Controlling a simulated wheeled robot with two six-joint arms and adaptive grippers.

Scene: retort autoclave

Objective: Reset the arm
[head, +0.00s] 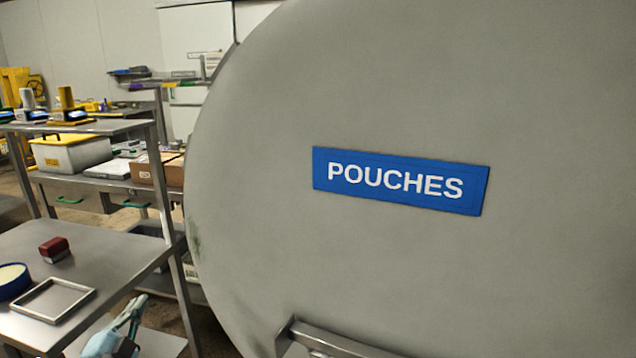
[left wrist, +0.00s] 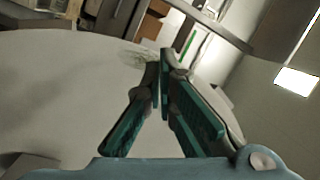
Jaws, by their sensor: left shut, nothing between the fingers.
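My left gripper (head: 132,312) shows at the bottom left of the head view, low beside the steel table and left of the big round grey door (head: 400,260). In the left wrist view its teal fingers (left wrist: 163,62) come together at the tips, with nothing between them. The pale curved surface of the door (left wrist: 70,85) lies behind the fingers in that view. The door carries a blue sign (head: 400,181) reading POUCHES. My right gripper is in neither view.
A steel table (head: 110,250) at the left holds a dark red block (head: 55,249), a square metal frame (head: 53,299) and a blue-rimmed round dish (head: 12,280). A metal bar (head: 335,342) crosses the door's lower part. Shelving with boxes (head: 155,168) stands behind.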

